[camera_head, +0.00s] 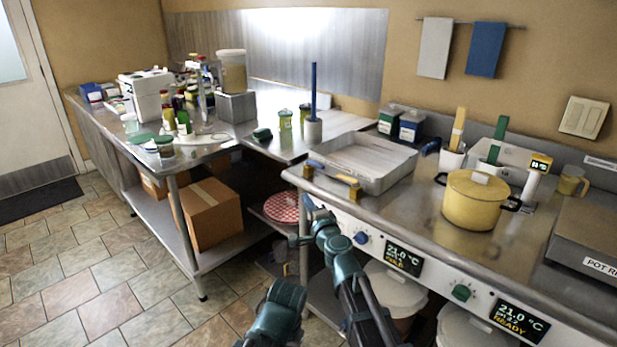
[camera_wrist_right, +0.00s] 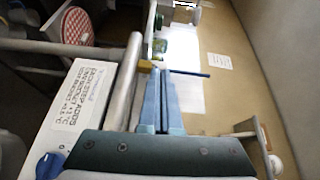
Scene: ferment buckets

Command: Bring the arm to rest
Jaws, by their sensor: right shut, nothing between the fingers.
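My right arm (camera_head: 350,290) comes up from the bottom of the head view, beside the front of the right counter. My right gripper (camera_head: 309,204) is near the counter's left front corner, close to the control panel. In the right wrist view the blue fingers of the right gripper (camera_wrist_right: 162,80) lie together, shut and empty. My left gripper is not in view.
The counter's panel has a blue knob (camera_head: 361,238) close to my arm. White-lidded buckets (camera_head: 397,288) sit below. The tiled floor (camera_head: 140,270) at left is clear.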

